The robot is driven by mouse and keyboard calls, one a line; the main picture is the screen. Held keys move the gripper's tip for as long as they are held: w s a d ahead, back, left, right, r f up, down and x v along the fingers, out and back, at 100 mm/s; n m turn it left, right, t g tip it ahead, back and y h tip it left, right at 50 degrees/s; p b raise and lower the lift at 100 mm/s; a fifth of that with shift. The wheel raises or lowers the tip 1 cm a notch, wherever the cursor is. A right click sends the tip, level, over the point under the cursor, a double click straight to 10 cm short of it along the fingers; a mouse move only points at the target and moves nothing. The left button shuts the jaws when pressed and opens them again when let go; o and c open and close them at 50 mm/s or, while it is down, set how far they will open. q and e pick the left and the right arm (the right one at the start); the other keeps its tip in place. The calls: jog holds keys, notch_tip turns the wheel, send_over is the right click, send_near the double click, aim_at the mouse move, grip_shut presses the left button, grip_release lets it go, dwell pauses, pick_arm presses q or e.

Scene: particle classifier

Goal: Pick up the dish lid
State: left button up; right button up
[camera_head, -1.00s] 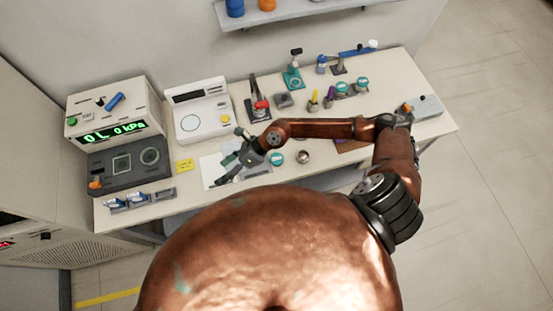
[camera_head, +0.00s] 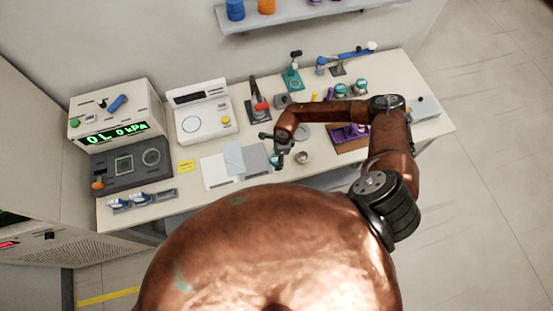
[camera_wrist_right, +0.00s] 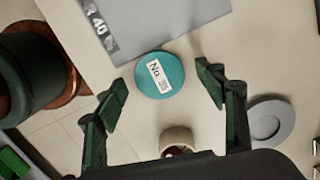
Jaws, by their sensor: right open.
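A round teal lid (camera_wrist_right: 160,75) with a white label reading "No." and digits lies on the pale table, between the fingers of my right gripper as seen in the right wrist view. In the head view only an edge of the teal lid (camera_head: 275,159) shows beneath my right gripper (camera_head: 278,149). My right gripper (camera_wrist_right: 164,92) is open and empty, with its dark green fingers apart on either side of the lid. I cannot tell whether anything lies under the lid. My left gripper is not in view.
A small cup (camera_head: 302,157) and a grey disc (camera_head: 302,131) stand close by. A grey panel (camera_head: 256,160) lies left of the lid. Instruments and teal-topped jars (camera_head: 341,89) line the back.

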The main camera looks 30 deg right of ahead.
jog(key=shift+f, duration=0.45)
jog(key=c, duration=1.1)
